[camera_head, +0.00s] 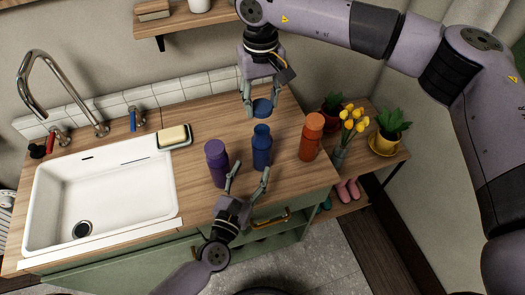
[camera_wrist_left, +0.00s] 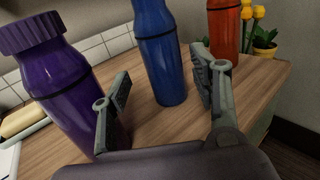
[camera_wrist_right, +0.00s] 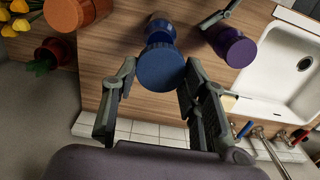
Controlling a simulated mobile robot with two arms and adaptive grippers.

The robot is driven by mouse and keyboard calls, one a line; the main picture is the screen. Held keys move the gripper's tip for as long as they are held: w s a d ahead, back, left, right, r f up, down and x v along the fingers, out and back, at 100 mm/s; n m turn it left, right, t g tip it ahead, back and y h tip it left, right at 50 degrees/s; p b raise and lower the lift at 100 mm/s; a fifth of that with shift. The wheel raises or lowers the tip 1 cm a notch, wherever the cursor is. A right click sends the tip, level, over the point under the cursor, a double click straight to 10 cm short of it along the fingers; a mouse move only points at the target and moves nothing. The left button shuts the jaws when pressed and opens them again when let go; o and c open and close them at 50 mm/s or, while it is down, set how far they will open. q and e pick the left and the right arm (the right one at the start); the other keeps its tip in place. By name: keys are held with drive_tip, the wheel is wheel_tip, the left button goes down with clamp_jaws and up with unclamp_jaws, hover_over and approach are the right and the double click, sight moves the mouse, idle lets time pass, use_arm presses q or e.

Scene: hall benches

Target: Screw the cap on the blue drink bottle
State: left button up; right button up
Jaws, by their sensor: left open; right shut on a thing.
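The blue drink bottle (camera_head: 262,152) stands upright and uncapped on the wooden counter. The round blue cap (camera_head: 262,107) is in my right gripper (camera_head: 261,98), which is shut on it. In the head view the cap appears just above the bottle's neck, with a small gap. The right wrist view shows the cap (camera_wrist_right: 160,68) between the fingers, with the bottle (camera_wrist_right: 158,24) partly hidden beyond it. My left gripper (camera_head: 248,174) is open on the near side of the bottle. In the left wrist view the bottle (camera_wrist_left: 160,60) stands beyond the open fingers, its top out of frame.
A purple bottle (camera_head: 216,164) stands close on the left, near a left gripper finger. An orange bottle (camera_head: 311,138) stands on the right. A sink (camera_head: 100,195) and a soap dish (camera_head: 174,138) lie to the left. Potted plants (camera_head: 384,144) stand beyond the counter's right edge.

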sight(265, 140)
use_arm(q)
drive_tip(key=shift+w, duration=0.1)
drive_tip(key=x, duration=1.2)
drive_tip(key=shift+c, duration=0.6)
drive_tip(key=shift+f, duration=0.1)
clamp_jaws()
